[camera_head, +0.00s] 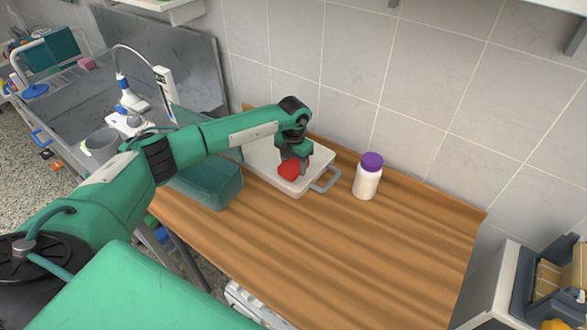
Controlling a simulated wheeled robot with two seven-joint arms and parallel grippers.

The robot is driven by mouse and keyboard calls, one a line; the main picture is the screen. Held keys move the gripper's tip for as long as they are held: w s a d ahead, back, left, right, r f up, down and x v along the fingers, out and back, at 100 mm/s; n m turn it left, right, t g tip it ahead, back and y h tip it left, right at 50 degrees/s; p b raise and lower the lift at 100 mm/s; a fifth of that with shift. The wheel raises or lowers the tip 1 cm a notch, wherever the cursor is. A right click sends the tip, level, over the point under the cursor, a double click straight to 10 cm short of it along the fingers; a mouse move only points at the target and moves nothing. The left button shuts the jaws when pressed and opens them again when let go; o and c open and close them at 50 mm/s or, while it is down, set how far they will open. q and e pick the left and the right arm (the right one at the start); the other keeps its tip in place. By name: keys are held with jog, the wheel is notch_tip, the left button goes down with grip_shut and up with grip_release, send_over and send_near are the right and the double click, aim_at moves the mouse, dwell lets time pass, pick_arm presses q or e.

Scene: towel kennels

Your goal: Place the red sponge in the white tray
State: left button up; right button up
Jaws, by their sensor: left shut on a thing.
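The red sponge (290,171) is in the jaws of my left gripper (292,158), which points down over the white tray (292,188). The gripper is shut on the sponge. The sponge is over or inside the right part of the tray; I cannot tell whether it touches the tray's floor. The white tray sits on the wooden table, with a grey handle (327,181) at its right end. My left arm hides part of the tray's left side. My right gripper is not in view.
A white bottle with a purple lid (367,176) stands right of the tray. A green container (208,182) sits to its left. A tiled wall rises behind the wooden table (370,255), whose front and right are clear. A metal sink is at the far left.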

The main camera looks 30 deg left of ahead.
aim_at(293, 171)
pick_arm(q)
notch_tip(293, 171, down, 3)
jog(key=shift+r+p, duration=0.2)
jog(key=shift+p, duration=0.1)
jog(key=shift+f, duration=0.3)
jog(key=shift+f, duration=0.1)
jog(key=shift+f+b, duration=0.15)
jog(key=shift+b, duration=0.15)
jog(key=o, duration=1)
jog(key=shift+c, duration=0.2)
jog(key=shift+r, duration=0.2)
